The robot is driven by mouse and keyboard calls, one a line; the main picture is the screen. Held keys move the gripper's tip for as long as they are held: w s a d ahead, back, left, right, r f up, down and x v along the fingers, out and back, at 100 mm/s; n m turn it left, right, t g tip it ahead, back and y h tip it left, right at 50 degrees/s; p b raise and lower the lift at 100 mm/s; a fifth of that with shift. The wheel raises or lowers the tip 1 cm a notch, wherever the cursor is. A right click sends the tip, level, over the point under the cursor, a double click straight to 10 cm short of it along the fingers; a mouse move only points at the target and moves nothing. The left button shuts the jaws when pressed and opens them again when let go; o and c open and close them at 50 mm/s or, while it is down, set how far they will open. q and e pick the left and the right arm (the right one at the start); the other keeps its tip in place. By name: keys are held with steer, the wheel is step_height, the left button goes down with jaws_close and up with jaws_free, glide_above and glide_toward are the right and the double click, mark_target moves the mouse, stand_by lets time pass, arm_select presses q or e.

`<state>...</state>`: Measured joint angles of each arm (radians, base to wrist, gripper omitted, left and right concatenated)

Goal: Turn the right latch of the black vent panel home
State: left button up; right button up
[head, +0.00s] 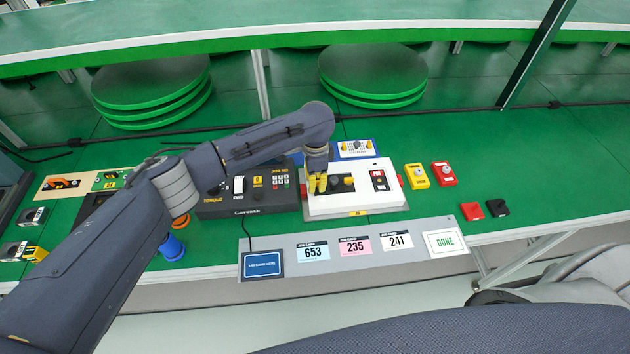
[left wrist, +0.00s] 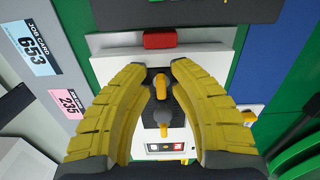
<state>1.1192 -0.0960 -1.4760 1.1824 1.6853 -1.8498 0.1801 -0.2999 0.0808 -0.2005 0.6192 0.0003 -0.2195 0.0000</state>
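The black vent panel (head: 343,189) sits on top of a white box (head: 370,203) in the middle of the line. It also shows in the left wrist view (left wrist: 150,112). It carries a yellow left latch (left wrist: 160,86) and a yellow right latch (left wrist: 164,129), the lower one in that view. My left gripper (head: 318,184) points down over the left part of the panel and partly hides it. In the left wrist view its yellow fingers (left wrist: 158,68) are apart, with a clear gap and nothing held. Contact with a latch cannot be told. My right gripper is out of view.
A red block (left wrist: 165,40) is at one end of the white box, and a small display (left wrist: 166,147) at the other. A dark torque unit (head: 245,200) stands to the left. Yellow (head: 417,176) and red (head: 444,174) switch boxes stand right. Job cards (head: 355,246) lie in front.

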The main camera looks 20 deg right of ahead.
arm_select(q)
step_height(320, 180, up, 12)
stand_by(0.6)
stand_by(0.4)
